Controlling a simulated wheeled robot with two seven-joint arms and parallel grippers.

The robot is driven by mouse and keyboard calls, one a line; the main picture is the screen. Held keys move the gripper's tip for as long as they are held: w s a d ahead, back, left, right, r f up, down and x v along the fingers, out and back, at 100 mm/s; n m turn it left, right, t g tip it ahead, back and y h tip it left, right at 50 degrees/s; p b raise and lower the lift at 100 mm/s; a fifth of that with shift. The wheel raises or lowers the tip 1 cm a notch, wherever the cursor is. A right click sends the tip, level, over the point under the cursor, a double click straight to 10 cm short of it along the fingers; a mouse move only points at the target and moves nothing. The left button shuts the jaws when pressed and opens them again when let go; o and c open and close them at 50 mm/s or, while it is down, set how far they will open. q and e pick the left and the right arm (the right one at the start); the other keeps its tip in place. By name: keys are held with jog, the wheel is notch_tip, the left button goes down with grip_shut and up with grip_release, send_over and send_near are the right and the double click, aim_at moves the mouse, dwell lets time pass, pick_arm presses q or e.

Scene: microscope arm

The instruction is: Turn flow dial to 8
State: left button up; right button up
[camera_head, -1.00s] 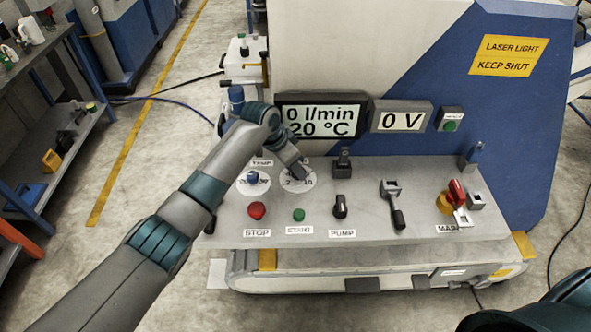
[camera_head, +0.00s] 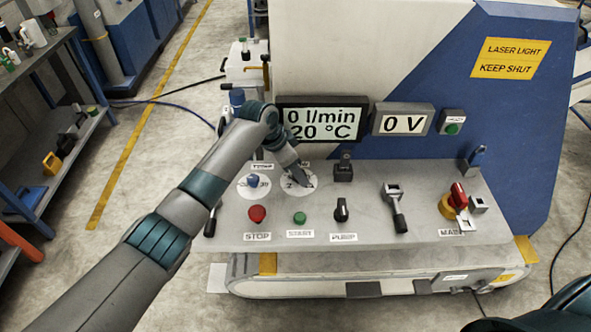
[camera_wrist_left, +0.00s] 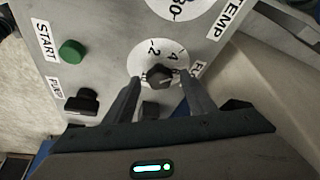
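The flow dial is a dark knob (camera_wrist_left: 159,76) on a white round scale (camera_head: 298,187); 2 and 4 can be read in the left wrist view. My left gripper (camera_wrist_left: 160,80) is open. Its two fingers stand on either side of the knob, with a gap visible at each side. In the head view my left gripper (camera_head: 300,172) is over the dial and hides most of the knob. The display (camera_head: 322,118) reads 0 l/min and 20 °C. My right gripper is out of view.
The temperature dial (camera_head: 253,182) is just left of the flow dial. The red stop button (camera_head: 257,214), green start button (camera_head: 299,218) and black pump switch (camera_head: 341,209) line the front. A black block (camera_head: 343,170) stands close at the right.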

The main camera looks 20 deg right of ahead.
pick_arm(q)
jog(key=shift+a+r, duration=0.1)
jog(key=b+v, duration=0.5)
jog(key=v, duration=1.2)
